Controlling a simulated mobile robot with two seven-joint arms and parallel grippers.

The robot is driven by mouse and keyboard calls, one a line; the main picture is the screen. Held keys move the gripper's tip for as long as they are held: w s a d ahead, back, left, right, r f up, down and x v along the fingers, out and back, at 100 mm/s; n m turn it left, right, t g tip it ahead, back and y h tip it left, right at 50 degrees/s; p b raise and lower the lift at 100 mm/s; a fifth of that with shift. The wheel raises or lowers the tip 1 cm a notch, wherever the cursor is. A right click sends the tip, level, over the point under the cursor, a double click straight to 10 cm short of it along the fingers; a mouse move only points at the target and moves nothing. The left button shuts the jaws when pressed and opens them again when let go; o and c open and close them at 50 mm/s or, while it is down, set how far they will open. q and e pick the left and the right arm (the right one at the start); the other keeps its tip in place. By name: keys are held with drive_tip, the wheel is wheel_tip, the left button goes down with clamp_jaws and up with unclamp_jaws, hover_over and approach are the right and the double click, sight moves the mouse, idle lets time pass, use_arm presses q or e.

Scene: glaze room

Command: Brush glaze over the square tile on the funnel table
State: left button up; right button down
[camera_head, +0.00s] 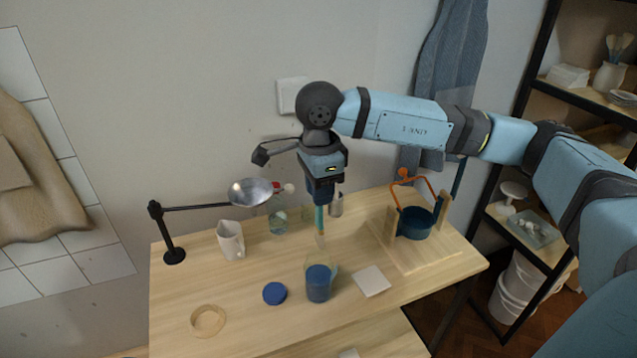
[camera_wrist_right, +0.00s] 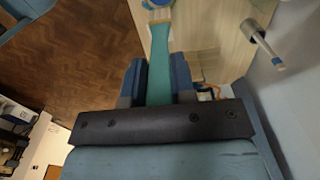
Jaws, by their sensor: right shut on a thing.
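My right gripper (camera_head: 319,204) is shut on a brush with a teal handle (camera_head: 320,218), which hangs upright with its pale tip down. In the right wrist view the handle (camera_wrist_right: 160,62) runs straight out between the two fingers. The brush is above the table, apart from the tile. The pale square tile (camera_head: 371,281) lies flat on the wooden table (camera_head: 420,292), right of a clear jar of blue glaze (camera_head: 318,284). The brush tip shows just above and behind this jar in the head view. My left gripper is not in view.
A metal funnel (camera_head: 252,192) hangs on a dark stand (camera_head: 173,254). The front right tabletop is clear.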

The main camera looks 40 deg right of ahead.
drive_tip(key=b, duration=0.3)
hover_over(319, 233)
drive_tip(key=w, duration=0.1)
drive_tip(key=f, duration=0.5)
drive_tip(key=shift+d, duration=0.35)
wheel_tip(319, 233, down, 6)
drive_tip(key=b, duration=0.4)
drive_tip(key=shift+r+b, duration=0.15)
drive_tip(key=shift+b, duration=0.2)
drive_tip(key=shift+f, duration=0.3)
drive_tip(key=shift+f+b, duration=0.3)
drive_tip(key=shift+b, duration=0.15)
drive_tip(key=shift+r, duration=0.15)
drive_tip(key=shift+r+p, duration=2.6)
drive_tip(key=shift+r, duration=3.2)
